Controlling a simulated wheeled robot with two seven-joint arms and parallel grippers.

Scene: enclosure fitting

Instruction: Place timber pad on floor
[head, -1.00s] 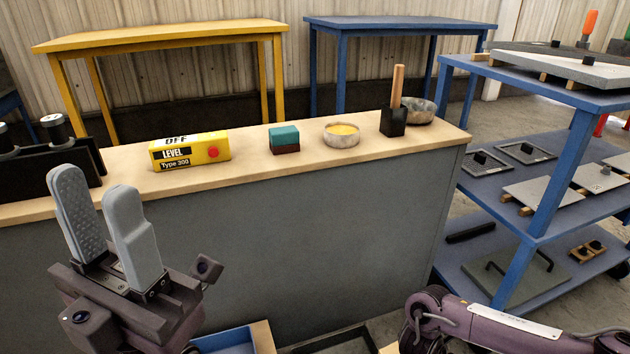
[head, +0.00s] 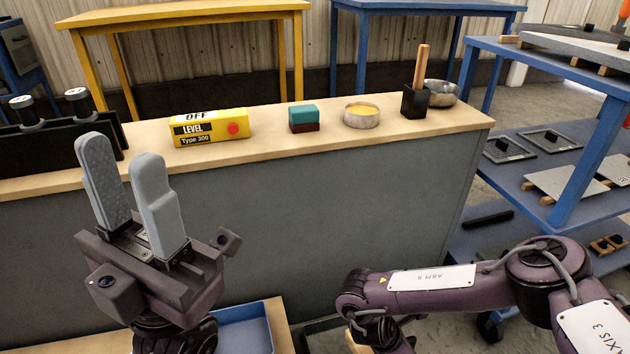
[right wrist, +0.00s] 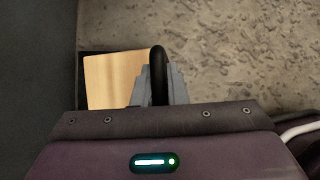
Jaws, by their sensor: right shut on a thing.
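In the right wrist view, a pale square timber pad (right wrist: 110,78) shows below and left of my fingers, with a dark strip along its top and left edges. My right gripper (right wrist: 160,85) is shut on a narrow black handle-like piece (right wrist: 158,62). I cannot tell whether this piece is fixed to the timber pad, or whether the pad touches the floor (right wrist: 230,50). In the head view the right gripper is out of sight, down in front of the bench. My left gripper (head: 127,185) is raised and empty, its two grey fingers apart.
A grey bench (head: 330,210) carries a yellow level box (head: 210,127), a teal-topped block (head: 303,118), a shallow bowl (head: 361,116) and a black holder (head: 415,102). A blue shelf rack (head: 590,165) stands at right. A blue tray (head: 242,328) sits low in front.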

